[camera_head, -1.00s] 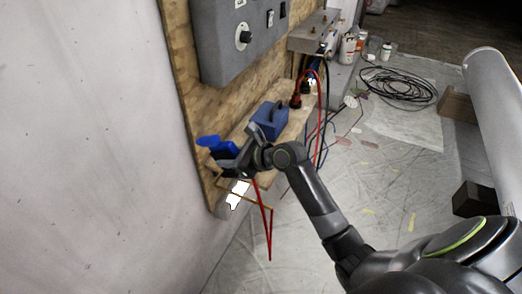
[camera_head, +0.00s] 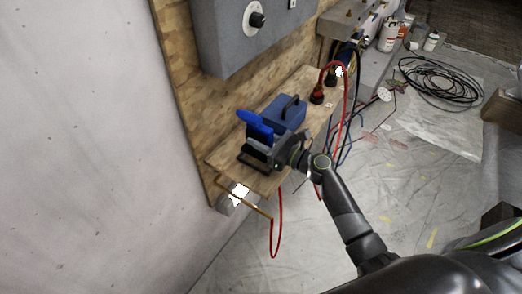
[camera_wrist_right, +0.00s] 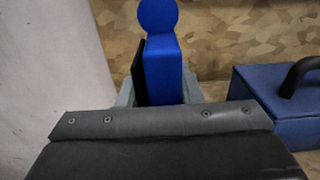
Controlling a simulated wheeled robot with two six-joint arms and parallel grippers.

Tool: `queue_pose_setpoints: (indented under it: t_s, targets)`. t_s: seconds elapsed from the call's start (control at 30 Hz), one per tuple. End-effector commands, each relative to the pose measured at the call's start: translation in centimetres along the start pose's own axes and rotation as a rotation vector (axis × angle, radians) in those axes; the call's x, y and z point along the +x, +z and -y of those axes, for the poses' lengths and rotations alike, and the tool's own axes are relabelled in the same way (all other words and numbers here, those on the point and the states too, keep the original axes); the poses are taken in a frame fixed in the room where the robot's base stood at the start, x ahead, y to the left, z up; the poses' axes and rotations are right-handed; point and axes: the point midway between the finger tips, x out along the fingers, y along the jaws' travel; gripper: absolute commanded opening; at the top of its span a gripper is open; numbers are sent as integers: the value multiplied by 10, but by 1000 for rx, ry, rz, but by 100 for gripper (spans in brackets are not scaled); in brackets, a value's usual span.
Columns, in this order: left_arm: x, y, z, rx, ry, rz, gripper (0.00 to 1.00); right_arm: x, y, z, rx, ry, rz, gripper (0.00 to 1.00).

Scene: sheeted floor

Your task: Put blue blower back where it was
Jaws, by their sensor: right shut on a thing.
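The bright blue blower (camera_head: 257,126) is above the near end of the wooden shelf, just left of the dark blue box. My right gripper (camera_head: 270,152) is shut on it, with the blue part sticking up and to the left. In the right wrist view the blower (camera_wrist_right: 164,68) stands upright beyond the dark gripper body, with a black piece along its left side. Its lower part is hidden there by the gripper body. I cannot tell whether it touches the shelf. My left gripper is not in view.
The dark blue box with a black handle (camera_head: 283,112) sits close on the right. A red cable (camera_head: 272,240) hangs off the shelf's front edge. Red-black connectors (camera_head: 317,96) stand farther along the wooden shelf (camera_head: 232,155). A grey control box (camera_head: 225,45) is mounted above.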

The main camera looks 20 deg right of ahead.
Motion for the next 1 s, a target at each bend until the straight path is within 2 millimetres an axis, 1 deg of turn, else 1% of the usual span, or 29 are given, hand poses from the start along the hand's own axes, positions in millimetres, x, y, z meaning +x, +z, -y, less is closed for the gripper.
queue_pose_setpoints:
  t_s: [0.07, 0.2, 0.3, 0.57, 0.6, 0.73, 1.0]
  targets:
    - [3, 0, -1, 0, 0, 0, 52, 0, -7, 0, 1, 1, 2, 24]
    - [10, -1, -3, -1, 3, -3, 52, 0, -28, 0, 2, 0, 1, 24]
    - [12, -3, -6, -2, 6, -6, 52, 0, -38, 0, 1, 1, 2, 24]
    - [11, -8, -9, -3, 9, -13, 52, 0, -39, 0, -2, 1, 2, 24]
    - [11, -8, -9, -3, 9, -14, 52, 0, -40, 0, -1, 1, 0, 36]
    - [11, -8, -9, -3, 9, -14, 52, 0, -40, 0, -1, 1, 0, 53]
    - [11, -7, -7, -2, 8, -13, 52, -1, -40, 0, -1, 1, 0, 54]
